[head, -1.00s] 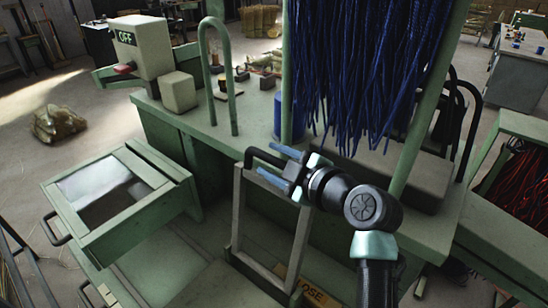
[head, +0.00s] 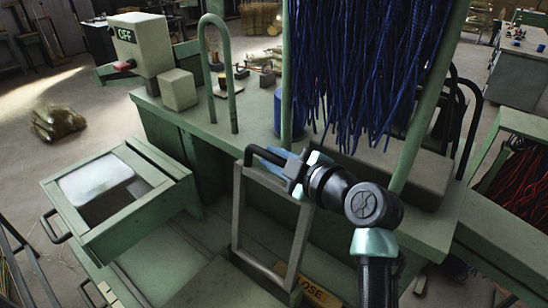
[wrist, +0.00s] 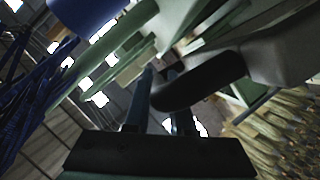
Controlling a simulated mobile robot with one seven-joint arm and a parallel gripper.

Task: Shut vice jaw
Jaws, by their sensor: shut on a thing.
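A grey metal frame (head: 238,215) stands in front of the green bench, with a bent black handle (head: 250,153) at its top. A yellowish label (head: 316,291), partly hidden and reading "LOSE", sits at its foot. My gripper (head: 268,155) is shut on the black handle. In the wrist view the handle (wrist: 205,88) passes at my two dark fingers (wrist: 160,105). I cannot clearly make out a vice jaw; the area below the frame is partly covered by my arm.
A blue bristle bundle (head: 375,75) hangs just behind my gripper, beside a green post (head: 425,90). An open green drawer (head: 120,200) is at left. A box marked OFF (head: 142,45) and a hoop (head: 233,100) stand on the bench.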

